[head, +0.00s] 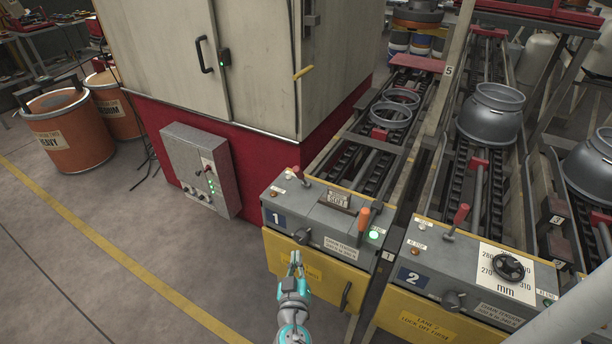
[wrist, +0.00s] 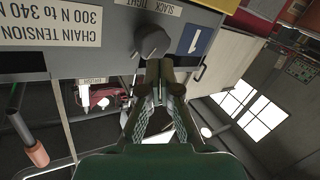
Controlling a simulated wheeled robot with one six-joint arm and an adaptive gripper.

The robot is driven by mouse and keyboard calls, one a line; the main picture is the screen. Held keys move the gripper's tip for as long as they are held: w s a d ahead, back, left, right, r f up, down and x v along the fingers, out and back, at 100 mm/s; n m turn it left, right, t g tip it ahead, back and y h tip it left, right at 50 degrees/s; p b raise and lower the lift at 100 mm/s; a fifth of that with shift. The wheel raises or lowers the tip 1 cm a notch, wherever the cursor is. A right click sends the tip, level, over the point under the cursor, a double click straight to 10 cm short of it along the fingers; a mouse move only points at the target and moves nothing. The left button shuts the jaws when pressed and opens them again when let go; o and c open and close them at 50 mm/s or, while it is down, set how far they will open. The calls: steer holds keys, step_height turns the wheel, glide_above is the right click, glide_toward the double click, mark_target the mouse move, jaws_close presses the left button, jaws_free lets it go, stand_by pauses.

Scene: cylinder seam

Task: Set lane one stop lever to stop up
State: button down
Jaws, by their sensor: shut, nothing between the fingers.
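The lane one console (head: 320,222) is a grey box with a blue 1 plate and a yellow front. A red-handled lever (head: 299,174) leans at its back left corner. An orange-handled lever (head: 363,217) stands at its right side near a lit green lamp (head: 373,235). The small labels by these levers are too small to read surely. My gripper (head: 295,257) is in front of the console, below its black front knob (head: 302,236). In the wrist view my shut, empty fingers (wrist: 157,68) point at that knob (wrist: 152,41); I cannot tell whether they touch.
The lane two console (head: 452,272) stands to the right, with a red-tipped lever (head: 459,216) and a dial. A large cabinet (head: 257,70) and a grey control box (head: 200,168) stand behind left. Open floor lies left of the console.

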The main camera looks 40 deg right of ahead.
mark_target(302, 177)
steer(key=s+a+f+n+y, duration=0.2)
steer(key=s+a+f+y, duration=0.2)
steer(key=s, duration=0.4)
steer(key=s+a+f+n+y, duration=0.3)
steer(key=s, duration=0.6)
steer(key=s+a+r+m+t+y, duration=0.1)
steer(key=s+a+r+y, duration=0.1)
steer(key=s+r, duration=0.35)
steer(key=s+a+r+t+y, duration=0.1)
steer(key=s+a+r+y, duration=0.15)
steer(key=s, duration=0.55)
steer(key=w+d+r+m+t+h, duration=0.2)
steer(key=w+d+r+m, duration=0.3)
steer(key=w, duration=0.9)
steer(key=w+d+r+m+t+h, duration=0.2)
steer(key=w+d+r+m, duration=0.3)
steer(key=w+d, duration=0.7)
steer(key=w+d+r+m+t+h, duration=0.2)
steer(key=w+d+r+m+h, duration=0.2)
steer(key=w, duration=1.1)
steer(key=shift+w+d+r+m+h, duration=0.1)
steer(key=shift+d+r+m, duration=0.05)
steer(key=shift+d+m, duration=0.5)
steer(key=shift+w+d+r+m+h, duration=0.15)
steer(key=shift+d+m, duration=0.35)
steer(key=shift+d, duration=0.3)
steer(key=shift+w+d+r+m, duration=0.1)
steer(key=shift+d+r+m, duration=0.05)
steer(key=shift+d+m, duration=0.5)
